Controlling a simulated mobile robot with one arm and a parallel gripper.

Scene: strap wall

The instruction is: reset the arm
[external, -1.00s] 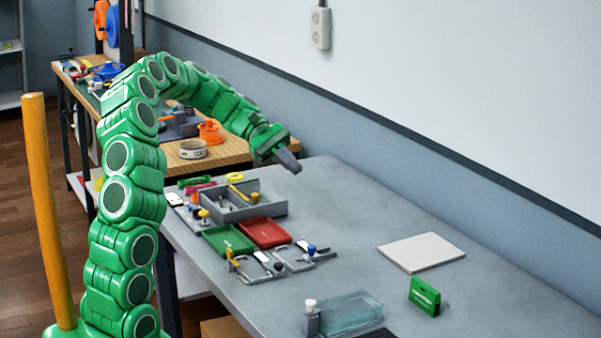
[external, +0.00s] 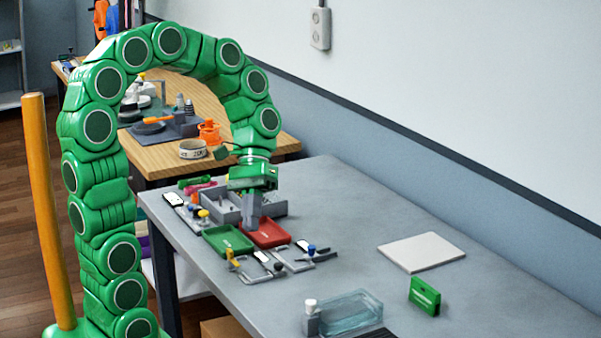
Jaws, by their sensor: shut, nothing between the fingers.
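My green arm arches up from the lower left and bends down over the grey table (external: 350,215). My gripper (external: 251,226) points straight down with its grey fingers shut and empty. In the picture it overlaps the grey compartment box (external: 216,203) and the back edge of the red tray (external: 268,233). I cannot tell how high the fingertips are above them.
A green tray (external: 228,240) sits left of the red tray, with small clamps (external: 256,267) in front. The table's far middle is clear. A wooden table (external: 165,161) stands behind.

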